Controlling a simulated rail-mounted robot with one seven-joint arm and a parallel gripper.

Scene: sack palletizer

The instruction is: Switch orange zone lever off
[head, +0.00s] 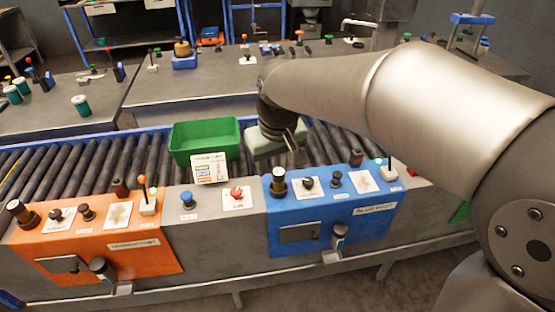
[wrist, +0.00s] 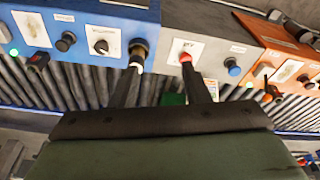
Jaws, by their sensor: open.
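The orange panel (head: 125,245) stands at the front left in the head view. A white-based stick with an orange tip (head: 148,196) is at its right rear corner. A dark handle (head: 102,268) sits on its front face beside a grey plate (head: 62,265). I cannot tell for sure which of these is the zone lever. The orange panel also shows at the upper right in the wrist view (wrist: 262,32). My gripper (head: 291,150) is open and empty above the conveyor, right of the orange panel; its fingers (wrist: 162,68) reach toward the console between the panels.
A blue panel (head: 375,225) with similar controls stands to the right. Between the panels are a red button (head: 236,193) and a blue knob (head: 188,198). A green bin (head: 205,138) is on the roller conveyor (head: 85,160) behind. Grey tables stand farther back.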

